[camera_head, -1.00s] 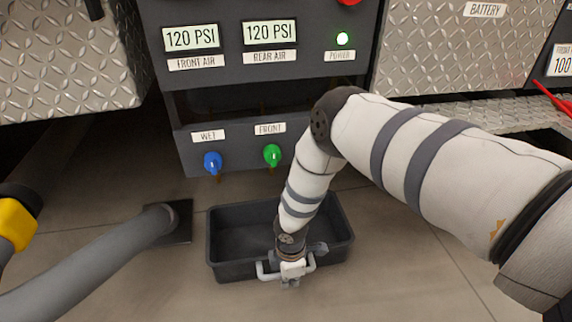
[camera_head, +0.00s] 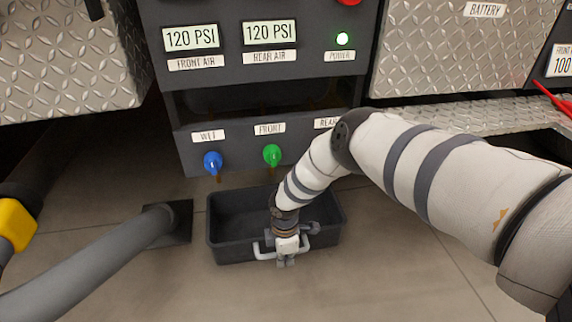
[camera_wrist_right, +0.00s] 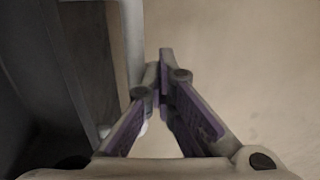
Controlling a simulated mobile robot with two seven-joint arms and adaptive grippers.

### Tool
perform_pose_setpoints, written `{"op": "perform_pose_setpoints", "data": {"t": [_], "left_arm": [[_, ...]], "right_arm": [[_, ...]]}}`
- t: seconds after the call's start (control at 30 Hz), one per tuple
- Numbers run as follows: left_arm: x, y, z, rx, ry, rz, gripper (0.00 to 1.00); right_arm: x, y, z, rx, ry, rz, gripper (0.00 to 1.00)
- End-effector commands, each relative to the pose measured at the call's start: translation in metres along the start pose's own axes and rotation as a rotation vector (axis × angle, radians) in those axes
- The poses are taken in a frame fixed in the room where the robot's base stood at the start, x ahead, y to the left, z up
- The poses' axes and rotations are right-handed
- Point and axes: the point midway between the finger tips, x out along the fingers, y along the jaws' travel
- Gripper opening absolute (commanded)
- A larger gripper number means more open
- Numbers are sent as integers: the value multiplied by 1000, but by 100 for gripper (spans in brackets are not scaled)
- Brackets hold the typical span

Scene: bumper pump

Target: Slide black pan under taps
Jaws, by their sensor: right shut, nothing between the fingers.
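The black pan (camera_head: 222,230) is a rectangular open tray on the floor, in front of and slightly below the blue tap (camera_head: 213,162) and the green tap (camera_head: 272,155). A pale handle (camera_head: 263,252) is on its front wall. My right gripper (camera_head: 286,262) is at the pan's front side by this handle, pointing down, shut with nothing between its fingers. In the right wrist view its fingertips (camera_wrist_right: 165,75) are close together, beside the handle bar (camera_wrist_right: 133,40) and the dark pan wall. Whether they touch the handle I cannot tell. My left gripper is not in view.
The dark control panel (camera_head: 185,105) with PSI displays and tap labels stands behind the pan. A grey pipe (camera_head: 100,260) runs along the left to a dark floor plate (camera_head: 180,222). Diamond-plate boxes (camera_head: 65,60) flank the panel. The floor in front is clear.

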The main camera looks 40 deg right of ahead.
Motion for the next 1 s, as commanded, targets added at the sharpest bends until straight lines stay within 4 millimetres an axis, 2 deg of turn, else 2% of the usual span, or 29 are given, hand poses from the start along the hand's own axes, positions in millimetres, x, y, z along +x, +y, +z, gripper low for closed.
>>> {"op": "perform_pose_setpoints", "data": {"t": [0.17, 1.0], "left_arm": [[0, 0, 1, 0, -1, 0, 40], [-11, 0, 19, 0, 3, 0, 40]], "right_arm": [[0, 2, 1, -1, -1, -1, 0], [0, -27, 0, -1, 1, 0, 0]]}}
